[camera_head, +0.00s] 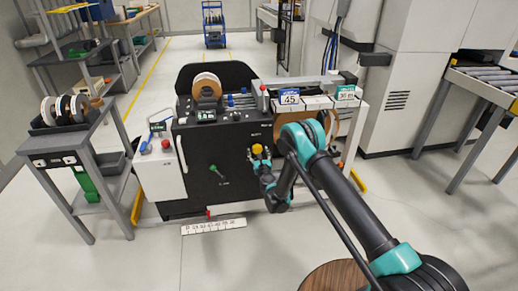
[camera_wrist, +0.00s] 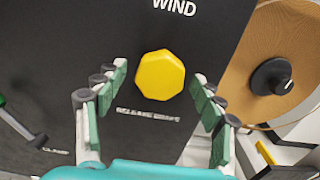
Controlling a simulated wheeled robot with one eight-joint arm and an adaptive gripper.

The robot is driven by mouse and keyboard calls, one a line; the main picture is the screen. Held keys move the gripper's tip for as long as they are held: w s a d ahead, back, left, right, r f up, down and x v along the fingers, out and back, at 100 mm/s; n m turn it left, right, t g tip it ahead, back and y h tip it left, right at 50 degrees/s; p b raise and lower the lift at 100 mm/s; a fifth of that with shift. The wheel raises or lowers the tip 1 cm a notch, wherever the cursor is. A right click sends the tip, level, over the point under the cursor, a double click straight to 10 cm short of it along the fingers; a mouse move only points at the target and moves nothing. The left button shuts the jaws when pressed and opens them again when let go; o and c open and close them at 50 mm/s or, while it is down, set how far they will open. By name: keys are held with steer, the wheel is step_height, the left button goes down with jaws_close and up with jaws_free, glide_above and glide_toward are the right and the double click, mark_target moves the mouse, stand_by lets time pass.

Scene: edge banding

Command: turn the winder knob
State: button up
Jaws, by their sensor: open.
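The winder knob is a yellow, many-sided knob (camera_wrist: 160,75) on the black front panel under the word WIND. It also shows in the head view (camera_head: 257,148), on the upper right of the machine's front. My gripper (camera_wrist: 159,79) is open, with one finger to the left of the knob and one to the right. Gaps show between the knob and both fingers, and nothing is held. In the head view my gripper (camera_head: 264,162) is just below and in front of the knob. How far the fingertips are from the panel is hard to tell.
A green-handled lever (camera_head: 217,171) marked CLAMP is left of the knob. A brown band roll (camera_wrist: 285,45) with a black hub is to the right. A white box with a red button (camera_head: 165,144) stands at the machine's left. A side table (camera_head: 88,141) holds more rolls.

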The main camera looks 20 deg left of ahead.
steer(key=shift+w+a, duration=0.1)
steer(key=shift+w, duration=0.05)
steer(key=c, duration=1.2)
steer(key=shift+o, duration=0.2)
steer(key=shift+n, duration=3.4)
